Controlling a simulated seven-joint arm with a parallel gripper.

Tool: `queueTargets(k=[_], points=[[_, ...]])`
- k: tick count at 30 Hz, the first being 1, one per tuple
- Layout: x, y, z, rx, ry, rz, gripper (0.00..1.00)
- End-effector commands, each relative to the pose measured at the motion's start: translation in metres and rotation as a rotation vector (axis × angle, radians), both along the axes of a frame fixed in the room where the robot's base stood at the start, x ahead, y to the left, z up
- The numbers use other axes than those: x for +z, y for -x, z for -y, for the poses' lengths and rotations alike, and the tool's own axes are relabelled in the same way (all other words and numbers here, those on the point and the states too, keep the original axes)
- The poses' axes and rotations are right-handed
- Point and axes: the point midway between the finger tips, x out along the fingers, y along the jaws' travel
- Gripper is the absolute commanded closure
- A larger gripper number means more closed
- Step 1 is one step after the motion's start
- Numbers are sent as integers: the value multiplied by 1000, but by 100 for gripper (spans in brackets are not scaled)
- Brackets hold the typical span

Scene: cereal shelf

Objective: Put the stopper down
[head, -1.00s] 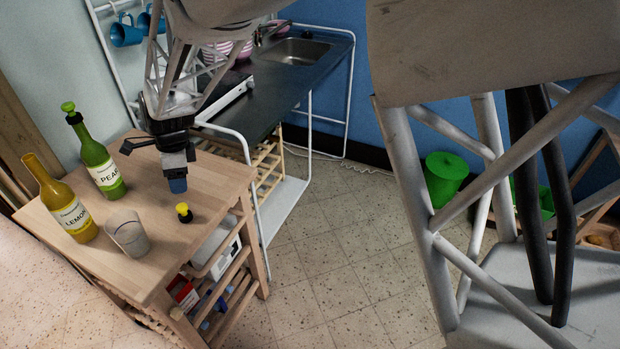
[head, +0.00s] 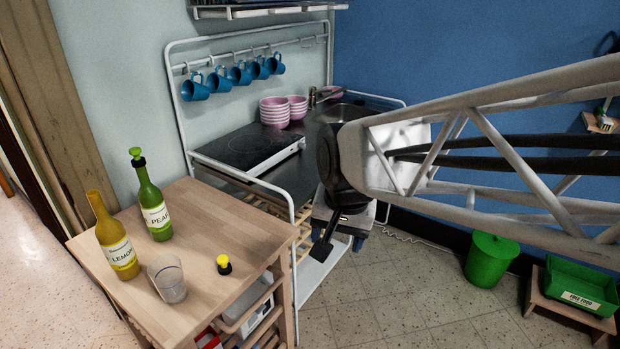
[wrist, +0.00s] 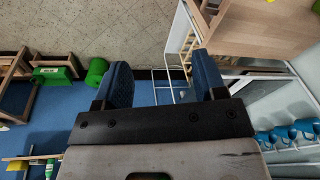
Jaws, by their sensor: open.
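The stopper (head: 224,264), yellow on top with a black base, stands upright on the wooden trolley top (head: 205,215), near its right edge. The yellow lemon bottle (head: 117,243) has no visible stopper. The green pear bottle (head: 154,208) carries a green stopper (head: 137,157). A clear glass (head: 168,280) stands between the lemon bottle and the yellow stopper. My gripper is to the right of the trolley in the head view, clear of the stopper. In the wrist view my gripper (wrist: 162,84) is open, its blue fingers wide apart with nothing between them.
The counter's white frame (head: 292,240) stands beside the trolley, close to my gripper in the head view. Blue mugs (head: 239,76) hang above a hob (head: 248,146) and pink bowls (head: 275,112). A green bin (head: 491,260) and green crate (head: 581,288) are at right. Floor between is clear.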

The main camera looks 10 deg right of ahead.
Motion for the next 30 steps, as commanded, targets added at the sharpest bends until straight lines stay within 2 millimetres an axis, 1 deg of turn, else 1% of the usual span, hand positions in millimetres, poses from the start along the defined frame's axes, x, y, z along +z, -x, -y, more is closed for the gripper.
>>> queueTargets(k=[1,3,6,9,12,16,30], points=[[2,17,10,53,20,15,35],[3,37,21,134,48,27,35],[2,61,32,234,86,43,35],[1,79,40,310,114,51,35],[0,89,44,355,132,56,35],[-1,94,46,379,140,57,35],[-1,93,46,379,140,57,35]])
